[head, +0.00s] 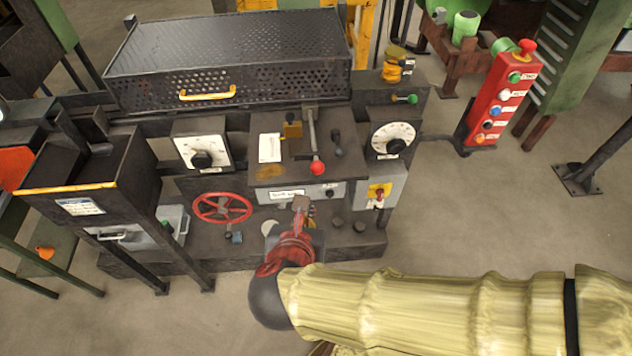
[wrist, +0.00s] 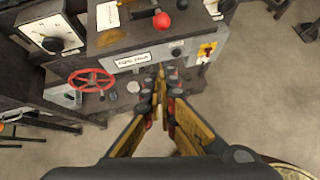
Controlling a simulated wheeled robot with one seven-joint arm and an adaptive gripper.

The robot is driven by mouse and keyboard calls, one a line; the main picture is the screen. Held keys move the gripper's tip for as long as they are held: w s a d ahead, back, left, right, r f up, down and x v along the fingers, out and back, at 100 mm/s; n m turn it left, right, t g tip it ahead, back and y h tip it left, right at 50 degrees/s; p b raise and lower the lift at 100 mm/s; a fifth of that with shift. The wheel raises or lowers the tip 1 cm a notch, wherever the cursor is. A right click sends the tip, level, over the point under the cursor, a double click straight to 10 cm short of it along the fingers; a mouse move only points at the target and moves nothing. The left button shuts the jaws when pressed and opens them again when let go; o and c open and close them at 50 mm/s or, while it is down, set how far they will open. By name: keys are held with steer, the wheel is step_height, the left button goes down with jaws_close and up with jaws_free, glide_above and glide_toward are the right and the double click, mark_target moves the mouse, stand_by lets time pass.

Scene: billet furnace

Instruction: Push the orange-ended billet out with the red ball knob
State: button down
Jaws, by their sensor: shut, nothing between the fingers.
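The red ball knob (head: 317,168) sits at the lower end of a grey lever on the front of the machine. It also shows near the top of the wrist view (wrist: 161,20). My gripper (head: 301,204) is shut and empty, below and in front of the knob and apart from it. In the wrist view my gripper's fingers (wrist: 159,75) meet below the panel with the white label. I cannot make out the orange-ended billet; the perforated cover (head: 225,65) hides what is under it.
A red handwheel (head: 222,208) is left of my gripper. Dials (head: 201,145) and (head: 391,138) flank the lever panel. A yellow switch (head: 379,193) is at right. A red button box (head: 498,97) stands farther right. A dark hopper (head: 90,185) is at left.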

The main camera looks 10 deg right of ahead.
stand_by(0.4)
steer(key=w+r+b+x, duration=0.1)
steer(key=b+x, duration=0.3)
steer(key=x, duration=0.8)
steer(key=shift+w+d+r+b, duration=0.4)
steer(key=shift+w, duration=0.25)
steer(key=shift+w, duration=0.1)
